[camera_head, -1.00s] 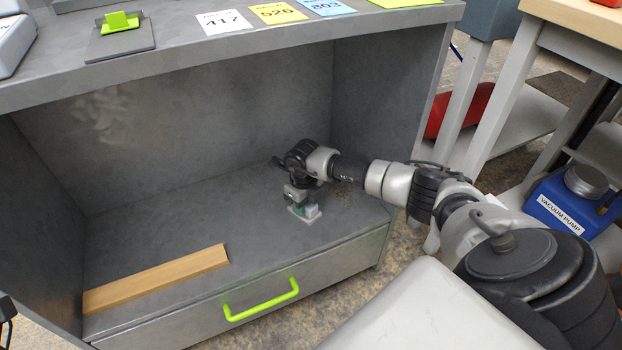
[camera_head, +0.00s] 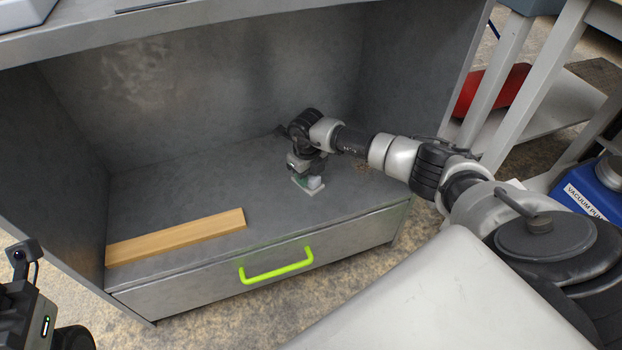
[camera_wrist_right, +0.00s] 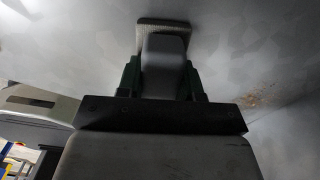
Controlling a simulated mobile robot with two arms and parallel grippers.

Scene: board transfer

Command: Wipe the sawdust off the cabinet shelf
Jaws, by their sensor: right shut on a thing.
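The grey metal cabinet shelf (camera_head: 190,201) is the floor of an open bay above a drawer. My right gripper (camera_head: 308,180) reaches down into the bay and is shut on a small light block with a pale pad under it (camera_head: 312,184), at the shelf surface. The block also shows in the right wrist view (camera_wrist_right: 163,50), between the fingers. Brown sawdust specks (camera_wrist_right: 262,97) lie on the shelf to the right of the block in the wrist view; in the head view a little sawdust (camera_head: 362,166) shows beside my forearm, partly hidden by it. My left gripper's jaws are not visible.
A flat wooden board (camera_head: 178,237) lies on the shelf at the front left. The drawer has a bright green handle (camera_head: 276,266). Cabinet side walls bound the bay left and right. A blue vacuum pump (camera_head: 590,194) stands outside at the right.

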